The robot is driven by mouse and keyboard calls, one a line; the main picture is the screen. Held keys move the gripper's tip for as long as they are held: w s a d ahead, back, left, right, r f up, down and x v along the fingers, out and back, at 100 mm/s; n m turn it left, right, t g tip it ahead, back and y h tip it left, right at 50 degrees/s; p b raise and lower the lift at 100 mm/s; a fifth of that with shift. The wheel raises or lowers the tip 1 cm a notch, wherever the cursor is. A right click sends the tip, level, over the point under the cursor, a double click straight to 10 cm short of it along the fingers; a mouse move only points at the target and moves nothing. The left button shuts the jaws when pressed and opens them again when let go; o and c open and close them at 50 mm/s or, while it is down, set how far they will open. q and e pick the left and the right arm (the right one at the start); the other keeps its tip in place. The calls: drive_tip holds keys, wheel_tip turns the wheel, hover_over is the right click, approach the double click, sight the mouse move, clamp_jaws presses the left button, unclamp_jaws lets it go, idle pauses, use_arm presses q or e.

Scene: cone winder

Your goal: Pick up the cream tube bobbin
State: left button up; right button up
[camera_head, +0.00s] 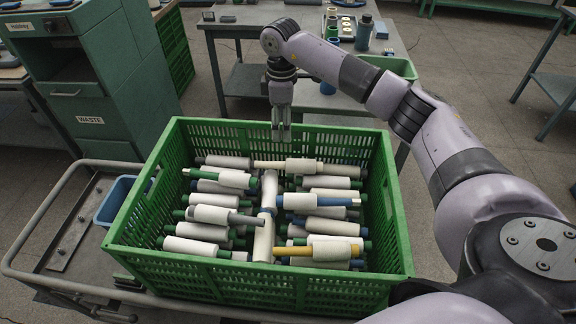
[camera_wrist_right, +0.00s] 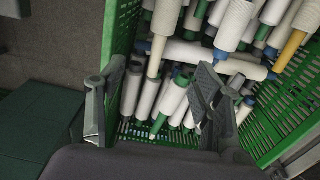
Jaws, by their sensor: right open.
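The cream tube bobbin (camera_head: 303,165) lies on top of the pile near the far side of the green crate (camera_head: 398,225). Its white yarn is to the right, and its bare cream tube points left. In the right wrist view the cream tube (camera_wrist_right: 154,62) shows beyond and between the fingers, with its yarn above. My right gripper (camera_head: 281,136) is open and empty, pointing down above the crate's far side. Its two fingers also show apart in the right wrist view (camera_wrist_right: 160,78). My left gripper is out of view.
Several white bobbins with green, blue and grey tubes fill the crate; a yellow tube bobbin (camera_head: 320,248) lies near its front. A cart (camera_head: 50,225) with a blue bin (camera_head: 114,200), a green cabinet (camera_head: 85,95) and a table (camera_head: 245,20) stand around it.

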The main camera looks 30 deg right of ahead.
sight(283, 163)
wheel_tip(283, 163, down, 16)
drive_tip(key=shift+a+r+p, duration=0.1)
drive_tip(key=shift+r+p, duration=0.15)
drive_tip(key=shift+p, duration=0.45)
drive_tip(key=shift+c, duration=0.5)
drive_tip(key=shift+r, duration=0.1)
drive_tip(key=c, duration=1.2)
